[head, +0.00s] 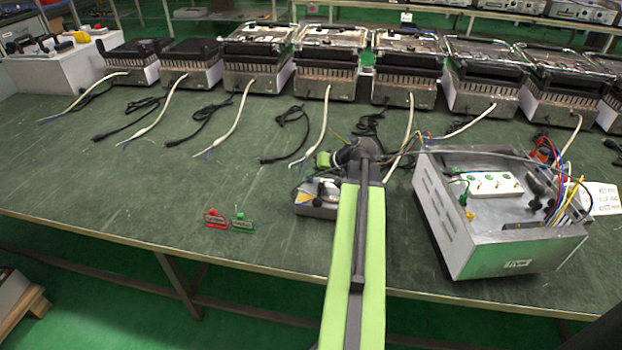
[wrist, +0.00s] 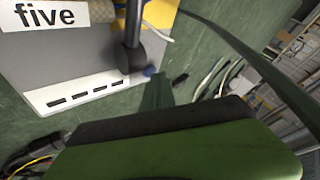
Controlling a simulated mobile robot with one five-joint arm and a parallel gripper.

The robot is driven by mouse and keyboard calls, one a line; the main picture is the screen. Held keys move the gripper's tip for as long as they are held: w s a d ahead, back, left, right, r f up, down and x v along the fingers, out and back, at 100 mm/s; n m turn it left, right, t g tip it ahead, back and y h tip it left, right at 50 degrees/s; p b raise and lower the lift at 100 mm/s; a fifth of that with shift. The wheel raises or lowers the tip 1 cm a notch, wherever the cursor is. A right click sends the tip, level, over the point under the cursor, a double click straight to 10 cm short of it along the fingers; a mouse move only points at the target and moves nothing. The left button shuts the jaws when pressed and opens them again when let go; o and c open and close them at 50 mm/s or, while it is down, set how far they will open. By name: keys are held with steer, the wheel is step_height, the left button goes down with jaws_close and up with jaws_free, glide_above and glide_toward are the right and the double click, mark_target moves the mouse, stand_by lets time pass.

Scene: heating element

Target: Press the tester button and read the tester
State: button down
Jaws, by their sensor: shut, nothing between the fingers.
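A large light-grey metal box (head: 480,235) stands at the right of the bench, with white sockets, coloured leads and a label on its front. A small grey device (head: 315,208) with a yellow-and-white top sits left of it, partly hidden by my arm. I cannot tell for sure which is the tester, and no button or reading is legible. In the wrist view a grey panel (wrist: 65,65) bears a "five" label, a slotted white strip and a dark knob-like part. My gripper (wrist: 160,130) appears as a dark and green shape, shut and empty; contact is not visible.
A row of contact grills (head: 325,62) lines the back of the green bench (head: 110,180), their cords trailing forward. The left front of the bench is mostly clear.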

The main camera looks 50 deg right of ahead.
mark_target(313, 180)
steer(key=shift+r+p, duration=0.85)
steer(key=shift+p, duration=0.05)
step_height(313, 180, up, 5)
steer(key=p, duration=0.5)
stand_by(0.6)
